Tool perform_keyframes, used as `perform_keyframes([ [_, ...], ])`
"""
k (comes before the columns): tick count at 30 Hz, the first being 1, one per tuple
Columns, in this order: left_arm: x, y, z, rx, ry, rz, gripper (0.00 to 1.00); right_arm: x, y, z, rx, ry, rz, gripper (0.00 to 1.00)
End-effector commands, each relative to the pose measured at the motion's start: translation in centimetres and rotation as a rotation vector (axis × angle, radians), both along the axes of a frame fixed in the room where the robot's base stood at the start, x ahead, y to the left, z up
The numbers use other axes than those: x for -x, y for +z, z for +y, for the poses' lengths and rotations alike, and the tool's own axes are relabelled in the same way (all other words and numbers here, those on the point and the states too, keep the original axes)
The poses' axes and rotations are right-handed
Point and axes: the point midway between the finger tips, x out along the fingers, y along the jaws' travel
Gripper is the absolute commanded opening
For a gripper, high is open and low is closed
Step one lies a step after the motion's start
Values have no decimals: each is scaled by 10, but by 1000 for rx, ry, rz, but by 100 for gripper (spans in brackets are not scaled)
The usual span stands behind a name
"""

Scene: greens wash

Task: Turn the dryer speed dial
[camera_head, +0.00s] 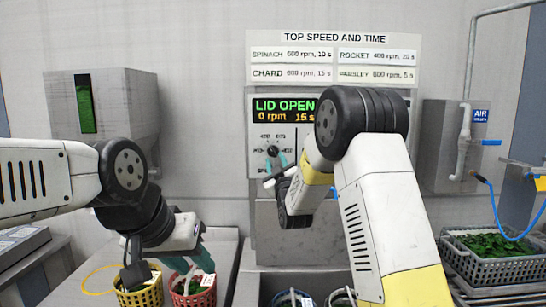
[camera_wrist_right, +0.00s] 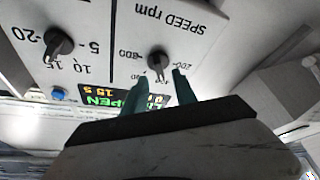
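The black speed dial (camera_head: 272,151) sits on the light control panel, left of my right forearm. In the right wrist view the dial (camera_wrist_right: 158,62) appears upside down under "SPEED rpm", between marks reading 200 and 800. My right gripper (camera_head: 274,166) has its teal fingertips just below the dial. In the wrist view the right gripper's fingers (camera_wrist_right: 160,80) are apart, one on each side of the dial's lower part; contact cannot be told. My left gripper (camera_head: 189,262) is over the red basket (camera_head: 193,292), with teal fingers apart.
The display (camera_head: 285,111) reads "LID OPEN", 0 rpm, 15 s. A second dial (camera_wrist_right: 58,42) and a blue button (camera_wrist_right: 58,93) are beside the speed dial. A yellow basket (camera_head: 140,293) stands at lower left. A crate of greens (camera_head: 480,272) and a blue hose are at right.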

Motion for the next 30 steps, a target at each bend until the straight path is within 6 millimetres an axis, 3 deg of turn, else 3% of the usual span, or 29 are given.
perform_keyframes([
  [7, 0, 0, 0, 0, 0, 0, 36, -31, 11, 6, -1, 0, 1, 34],
  [18, 0, 0, 0, 0, 0, 0, 36, -37, 13, 7, -1, 0, 3, 34],
  [23, 0, 0, 0, 0, 0, 0, 36, -37, 13, 7, -1, 0, 2, 2],
  [30, 0, 0, 0, 0, 0, 0, 36, -37, 13, 7, -3, 0, 2, 0],
])
